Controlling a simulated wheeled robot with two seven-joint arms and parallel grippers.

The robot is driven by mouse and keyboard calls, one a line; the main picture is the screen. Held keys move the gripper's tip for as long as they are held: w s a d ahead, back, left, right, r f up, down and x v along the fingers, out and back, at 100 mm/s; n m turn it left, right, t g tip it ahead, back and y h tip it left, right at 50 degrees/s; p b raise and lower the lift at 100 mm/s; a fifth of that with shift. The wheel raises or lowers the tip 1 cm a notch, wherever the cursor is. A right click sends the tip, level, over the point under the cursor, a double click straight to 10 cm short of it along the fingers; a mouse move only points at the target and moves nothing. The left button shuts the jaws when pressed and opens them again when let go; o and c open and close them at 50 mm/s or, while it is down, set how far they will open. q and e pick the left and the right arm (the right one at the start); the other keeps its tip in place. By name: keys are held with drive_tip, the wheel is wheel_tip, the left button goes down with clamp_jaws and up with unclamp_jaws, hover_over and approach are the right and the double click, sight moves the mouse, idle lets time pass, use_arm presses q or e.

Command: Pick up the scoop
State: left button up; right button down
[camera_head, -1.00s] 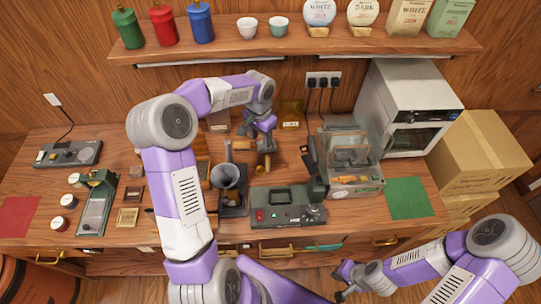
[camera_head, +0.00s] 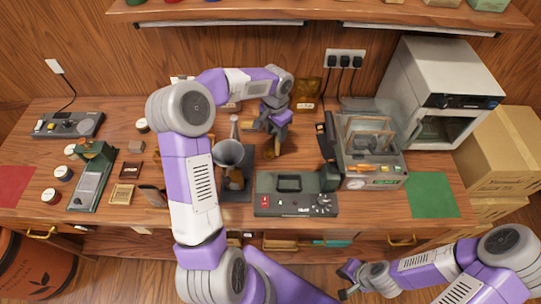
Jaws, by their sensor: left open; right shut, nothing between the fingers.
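My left gripper (camera_head: 268,130) hangs over the middle of the table, right of the grey funnel (camera_head: 229,153). Its fingers are open. A small brown object (camera_head: 270,151) shows just below the fingers, partly hidden by them; it may be the scoop, but its shape is too small to tell. I cannot tell whether the fingers touch it. My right gripper (camera_head: 347,280) is shut and empty, low in front of the table, away from the objects.
A grey-green control box (camera_head: 296,203) stands in front of the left gripper. A sealing machine (camera_head: 372,160) and a white oven (camera_head: 440,100) stand to the right. A green mat (camera_head: 432,195) lies clear. My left arm hides part of the table left of the funnel.

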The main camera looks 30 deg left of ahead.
sight(277, 147)
use_arm(q)
drive_tip(key=f, duration=0.7)
drive_tip(key=shift+w+d, duration=0.25)
drive_tip(key=shift+w, duration=0.15)
drive_tip(key=shift+r, duration=0.1)
clamp_jaws()
